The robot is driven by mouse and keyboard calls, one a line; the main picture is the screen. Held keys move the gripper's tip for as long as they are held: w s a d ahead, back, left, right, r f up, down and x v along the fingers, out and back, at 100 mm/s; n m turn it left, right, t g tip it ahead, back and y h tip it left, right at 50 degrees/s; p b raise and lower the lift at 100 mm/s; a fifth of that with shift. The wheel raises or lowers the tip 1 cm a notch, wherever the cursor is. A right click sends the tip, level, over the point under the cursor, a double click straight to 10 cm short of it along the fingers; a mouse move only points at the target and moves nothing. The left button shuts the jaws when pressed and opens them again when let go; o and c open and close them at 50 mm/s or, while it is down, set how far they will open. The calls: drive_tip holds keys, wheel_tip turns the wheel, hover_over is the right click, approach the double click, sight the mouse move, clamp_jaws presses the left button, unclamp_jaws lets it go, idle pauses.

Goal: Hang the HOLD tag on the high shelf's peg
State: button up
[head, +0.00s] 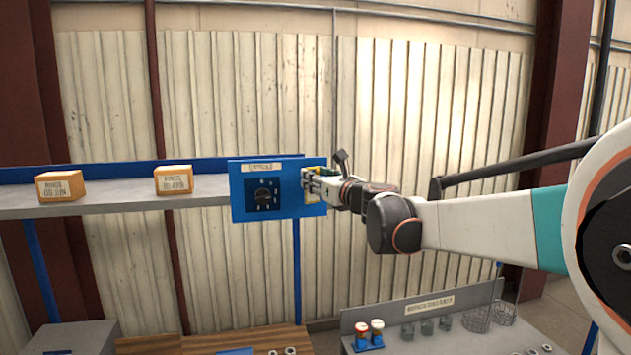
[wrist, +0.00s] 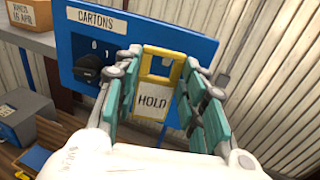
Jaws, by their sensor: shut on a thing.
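The HOLD tag (wrist: 153,104) has a yellow frame with a window at its top and a white face lettered HOLD. My gripper (wrist: 161,66) is shut on the tag, its teal pads on either side. In the head view my gripper (head: 313,183) is at the right end of the blue panel (head: 238,205), with only a little of the tag's yellow showing. The wrist view shows the tag in front of the panel (wrist: 72,45); I cannot tell whether they touch. The high shelf (head: 110,198) runs left from the panel. I cannot make out the peg, which may be hidden behind the tag or gripper.
The panel carries a CARTONS label and a black dial (head: 263,195). Two orange boxes (head: 60,187) (head: 173,180) stand on the shelf. Below are a wooden bench (head: 150,345) and a grey bench (head: 400,347) with glasses and wire baskets. Corrugated wall stands behind.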

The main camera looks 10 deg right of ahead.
drive_tip(key=shift+w+f+b, duration=0.15)
drive_tip(key=shift+w+f, duration=0.05)
drive_tip(key=shift+w, duration=0.65)
drive_tip(key=shift+w+f+b, duration=0.2)
drive_tip(key=shift+w+f, duration=0.05)
drive_tip(key=shift+w, duration=0.65)
drive_tip(key=shift+w+f+b, duration=0.15)
drive_tip(key=shift+w+f, duration=0.05)
drive_tip(key=shift+w, duration=0.65)
drive_tip(key=o, duration=0.9)
drive_tip(key=shift+o, duration=0.2)
